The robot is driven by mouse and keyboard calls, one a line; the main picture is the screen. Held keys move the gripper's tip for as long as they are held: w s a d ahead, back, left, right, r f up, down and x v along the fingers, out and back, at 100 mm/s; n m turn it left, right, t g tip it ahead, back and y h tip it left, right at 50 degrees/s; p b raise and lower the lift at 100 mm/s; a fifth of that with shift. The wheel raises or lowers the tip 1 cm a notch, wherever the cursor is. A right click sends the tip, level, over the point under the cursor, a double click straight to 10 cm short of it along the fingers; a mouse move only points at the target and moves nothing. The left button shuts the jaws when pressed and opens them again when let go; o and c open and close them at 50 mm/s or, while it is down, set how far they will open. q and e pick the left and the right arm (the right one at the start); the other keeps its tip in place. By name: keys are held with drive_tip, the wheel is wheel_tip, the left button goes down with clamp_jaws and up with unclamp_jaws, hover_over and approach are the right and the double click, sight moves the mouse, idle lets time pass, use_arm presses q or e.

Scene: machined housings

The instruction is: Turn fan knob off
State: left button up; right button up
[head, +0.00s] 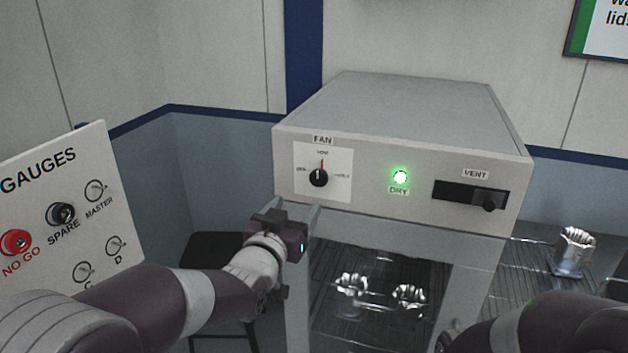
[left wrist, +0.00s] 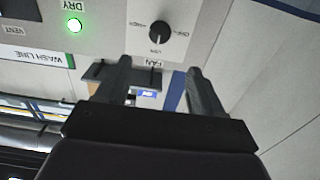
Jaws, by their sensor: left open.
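The fan knob (head: 318,176) is a round black knob on a white dial plate at the left of the grey cabinet's front. A red mark shows at its top, and the knob's pointer looks roughly upward; the small dial words are too blurred to read surely. My left gripper (head: 298,208) is open and empty, just below and left of the knob, apart from it. In the left wrist view, which is upside down, the knob (left wrist: 159,32) shows beyond the two spread fingers (left wrist: 158,75). My right arm shows at the bottom right, but its gripper is not visible.
The cabinet (head: 400,110) also has a lit green DRY lamp (head: 400,177) and a black VENT slider (head: 470,195). Below are wire racks with shiny metal parts (head: 408,297). Another metal part (head: 572,250) stands at right. A gauges board (head: 60,215) stands at left.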

use_arm(q)
drive_tip(key=p, duration=0.2)
approach(318, 178)
drive_tip(key=w+d, duration=0.1)
drive_tip(key=p+x, duration=0.1)
drive_tip(key=x, duration=0.1)
drive_tip(key=p+x, duration=0.1)
drive_tip(key=x, duration=0.1)
drive_tip(key=a+p+x, duration=0.1)
drive_tip(key=x, duration=0.1)
drive_tip(key=shift+w+r, duration=0.15)
drive_tip(key=shift+w+d, duration=0.45)
drive_tip(key=shift+w, duration=0.05)
drive_tip(key=shift+s+a, duration=0.1)
drive_tip(key=shift+a, duration=0.05)
drive_tip(key=c, duration=1)
